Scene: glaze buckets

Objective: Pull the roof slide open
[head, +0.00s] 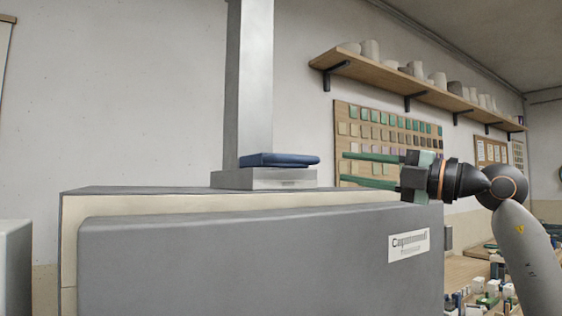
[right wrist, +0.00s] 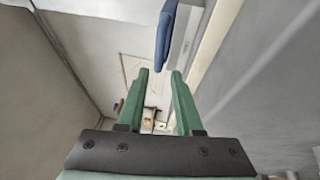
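A dark blue slab (head: 280,160), which looks like the roof slide's handle or plate, lies on a light grey block (head: 265,179) at the foot of a grey column on the big grey housing. In the right wrist view the blue slab (right wrist: 166,35) shows beyond the fingertips, nearer the right-hand finger's side. My right gripper (head: 343,167) has two green fingers, spread apart and empty. They point left toward the slab's right end, with a gap between. The right gripper also shows in the right wrist view (right wrist: 159,75). My left gripper is not in view.
The grey housing (head: 250,265) with a white label (head: 409,245) fills the lower middle. The tall grey column (head: 255,80) rises behind the slab. A wooden shelf with pots (head: 420,87) and a tile board (head: 370,130) are on the wall.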

